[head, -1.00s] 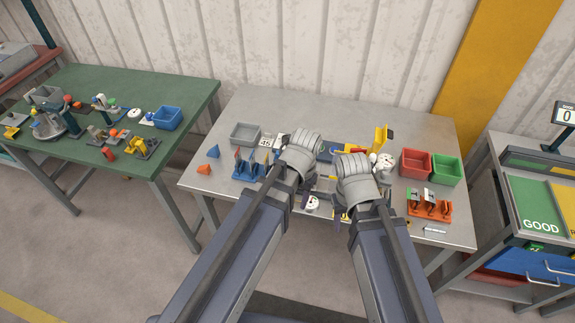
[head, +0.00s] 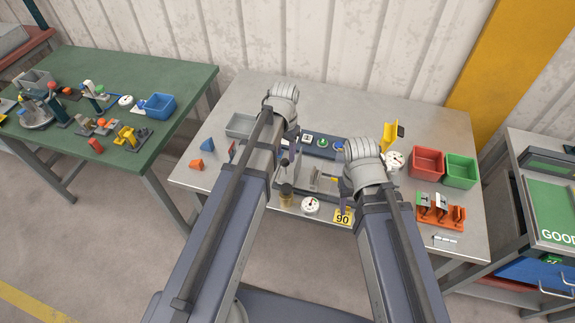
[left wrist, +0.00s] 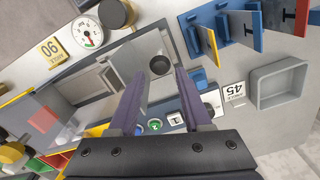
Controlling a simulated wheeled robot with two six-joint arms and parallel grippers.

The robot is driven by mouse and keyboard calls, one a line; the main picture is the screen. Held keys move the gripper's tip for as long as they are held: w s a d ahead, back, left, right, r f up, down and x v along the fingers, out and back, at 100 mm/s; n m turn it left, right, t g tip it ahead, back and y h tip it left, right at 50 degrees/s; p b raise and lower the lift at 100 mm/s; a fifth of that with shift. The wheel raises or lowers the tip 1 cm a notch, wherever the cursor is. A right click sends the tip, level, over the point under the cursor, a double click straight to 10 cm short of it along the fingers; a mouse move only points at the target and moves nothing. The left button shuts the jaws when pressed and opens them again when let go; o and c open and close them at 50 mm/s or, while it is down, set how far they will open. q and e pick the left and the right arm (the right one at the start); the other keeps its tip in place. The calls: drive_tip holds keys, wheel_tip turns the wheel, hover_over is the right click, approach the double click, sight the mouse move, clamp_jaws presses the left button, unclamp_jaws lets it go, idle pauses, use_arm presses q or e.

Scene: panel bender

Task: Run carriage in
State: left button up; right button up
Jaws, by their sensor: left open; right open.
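The panel bender (head: 325,147) stands in the middle of the grey table, with a blue-grey body and coloured buttons. Its grey metal carriage area (head: 316,180) shows between my arms, and also in the left wrist view (left wrist: 116,78). A black round knob (left wrist: 160,65) is seen between and just beyond the fingers of my open left gripper (left wrist: 160,98); I cannot tell if they touch it. In the head view, my left fingers are mostly hidden by my arm. My right gripper (head: 345,188) is open at the bender's right side, its fingers largely hidden.
A dial gauge (head: 310,206) and a yellow 90 tag (head: 342,218) are at the table's front. Red (head: 427,162) and green (head: 460,170) bins and an orange rack (head: 440,210) stand right. A grey bin (left wrist: 279,84) and upright blue pieces are nearby.

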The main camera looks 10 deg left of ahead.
sight(285, 167)
use_arm(q)
drive_tip(key=shift+f, duration=0.15)
wheel_tip(285, 167, down, 8)
drive_tip(key=b, duration=0.8)
drive_tip(key=shift+r, duration=0.2)
drive_tip(key=shift+r, duration=0.1)
clamp_jaws()
drive_tip(key=shift+d, duration=0.1)
idle(0.8)
